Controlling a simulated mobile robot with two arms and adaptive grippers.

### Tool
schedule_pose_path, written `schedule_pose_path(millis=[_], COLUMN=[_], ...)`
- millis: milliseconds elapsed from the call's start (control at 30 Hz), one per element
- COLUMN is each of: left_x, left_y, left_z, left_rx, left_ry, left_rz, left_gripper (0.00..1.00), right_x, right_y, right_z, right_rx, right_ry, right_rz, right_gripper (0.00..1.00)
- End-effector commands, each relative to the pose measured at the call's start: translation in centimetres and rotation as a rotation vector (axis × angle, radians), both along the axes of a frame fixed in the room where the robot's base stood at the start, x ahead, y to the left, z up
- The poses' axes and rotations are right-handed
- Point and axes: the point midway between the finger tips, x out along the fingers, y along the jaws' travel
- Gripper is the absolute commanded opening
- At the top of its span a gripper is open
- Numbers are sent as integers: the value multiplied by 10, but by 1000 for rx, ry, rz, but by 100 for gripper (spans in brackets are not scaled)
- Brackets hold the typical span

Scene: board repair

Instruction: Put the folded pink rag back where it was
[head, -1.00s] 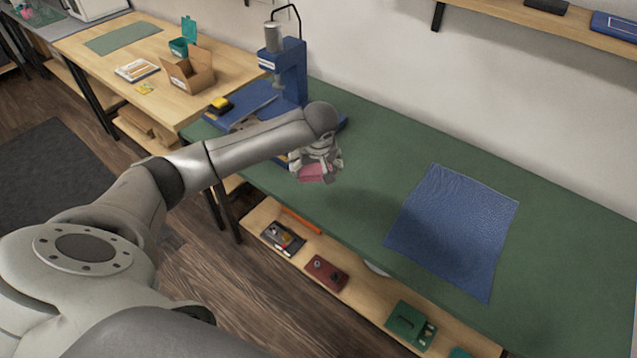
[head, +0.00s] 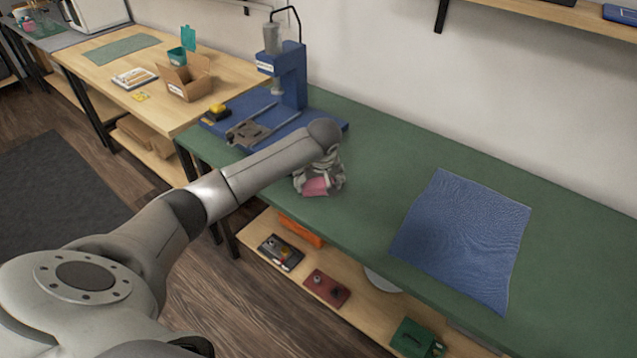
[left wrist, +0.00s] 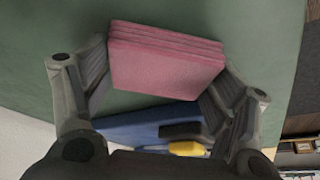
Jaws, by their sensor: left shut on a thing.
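The folded pink rag (head: 315,187) is in my left gripper (head: 321,181), by the front edge of the green bench top (head: 385,165). In the left wrist view the rag (left wrist: 166,58) shows as a flat stack of layers. The two fingers of the gripper (left wrist: 160,78) are on its opposite sides. I cannot tell whether the rag touches the bench top. My right gripper is not in view.
A blue press (head: 290,75) stands behind and left of the gripper, with a yellow and black thing (head: 217,112) on its base. A blue cloth (head: 465,240) lies flat to the right. Bench top between is clear. Boxes sit on the shelf (head: 365,315) below.

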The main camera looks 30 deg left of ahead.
Motion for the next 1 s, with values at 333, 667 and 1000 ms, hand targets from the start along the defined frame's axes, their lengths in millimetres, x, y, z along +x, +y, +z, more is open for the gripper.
schedule_pose_path(millis=[333, 667, 1000], left_x=[0, 0, -5], left_y=[0, 0, -5], left_z=[-2, -2, 23], left_rx=[1, 0, 2], left_ry=[-1, 0, -6], left_rz=[-1, 0, -2], left_gripper=[92, 100, 100], right_x=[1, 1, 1], right_y=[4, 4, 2], right_z=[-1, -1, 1], right_rx=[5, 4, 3], right_ry=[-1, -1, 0], right_rz=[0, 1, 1], right_gripper=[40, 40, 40])
